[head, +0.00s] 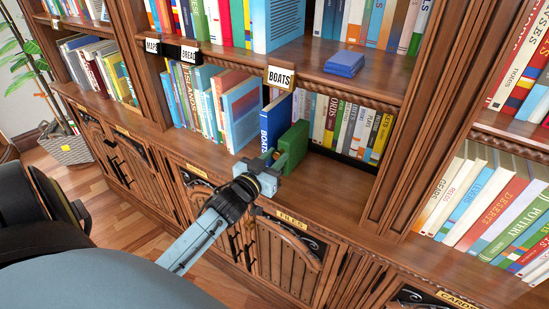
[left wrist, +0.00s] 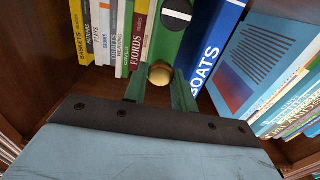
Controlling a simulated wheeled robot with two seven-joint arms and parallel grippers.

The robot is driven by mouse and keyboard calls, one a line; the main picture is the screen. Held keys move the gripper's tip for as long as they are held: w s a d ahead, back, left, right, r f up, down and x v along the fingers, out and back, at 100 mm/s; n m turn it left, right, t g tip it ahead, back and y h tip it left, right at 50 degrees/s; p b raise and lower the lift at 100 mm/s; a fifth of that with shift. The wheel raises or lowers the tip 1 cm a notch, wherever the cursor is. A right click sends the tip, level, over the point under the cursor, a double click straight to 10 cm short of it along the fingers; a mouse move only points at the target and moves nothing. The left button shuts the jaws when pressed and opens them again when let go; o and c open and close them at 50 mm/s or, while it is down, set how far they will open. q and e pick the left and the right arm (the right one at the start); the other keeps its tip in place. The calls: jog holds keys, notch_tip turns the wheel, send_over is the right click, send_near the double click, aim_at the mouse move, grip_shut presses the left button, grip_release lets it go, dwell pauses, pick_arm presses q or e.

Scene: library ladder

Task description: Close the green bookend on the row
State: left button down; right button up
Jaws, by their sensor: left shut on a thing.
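The green bookend (head: 293,146) stands upright on the middle shelf, just right of the blue BOATS book (head: 275,121). Whether they touch I cannot tell. My left gripper (head: 267,163) reaches in from the front and is shut on the bookend. In the left wrist view, the two green-looking fingers (left wrist: 159,92) stand either side of a brass knob (left wrist: 160,73) on the bookend's face (left wrist: 165,30). The BOATS book (left wrist: 214,48) is beside the bookend there. The row of books (head: 208,100) continues left of the BOATS book. My right gripper is not in view.
More books (head: 352,128) stand at the back of the same shelf, right of the bookend. Bare shelf (head: 330,185) lies in front of them. A blue book (head: 344,63) lies flat on the shelf above. A wooden upright (head: 405,150) bounds the bay at right.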

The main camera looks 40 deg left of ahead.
pick_arm(q)
jog(key=a, duration=0.4)
jog(key=s+a+p, duration=0.1)
jog(key=a, duration=0.8)
jog(key=shift+s+a, duration=0.35)
jog(key=shift+s, duration=0.05)
jog(key=c, duration=1.2)
grip_release()
jog(key=shift+a, duration=0.1)
jog(key=shift+o, duration=0.2)
jog(key=shift+s, duration=0.3)
jog(key=s+d+p, duration=0.1)
jog(key=s+d, duration=0.1)
jog(key=s, duration=1)
jog(key=shift+s, duration=0.35)
